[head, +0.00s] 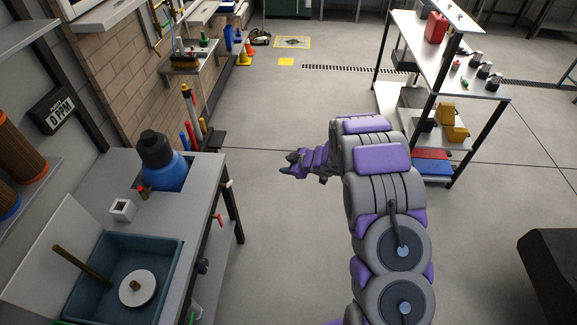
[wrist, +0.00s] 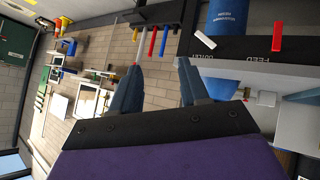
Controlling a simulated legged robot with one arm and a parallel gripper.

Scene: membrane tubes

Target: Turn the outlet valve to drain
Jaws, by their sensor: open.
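The outlet valve shows as a white lever (wrist: 204,39) beside the OUTLET label on a dark bench edge in the wrist view. In the head view a white lever (head: 227,183) sticks out from the bench front. A red lever (wrist: 277,37) is by the FEED label; a red lever also shows in the head view (head: 218,219). My gripper (head: 286,168) is in the air to the right of the bench, apart from both levers. In the wrist view its two blue-grey fingers (wrist: 159,64) are spread and empty. The white lever lies beyond the right finger.
The bench (head: 190,207) holds a blue container (head: 165,170) with a black cap and a sink (head: 75,280). A shelf rack (head: 470,82) stands at the right. A dark block (head: 550,265) is at lower right. The floor between bench and rack is clear.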

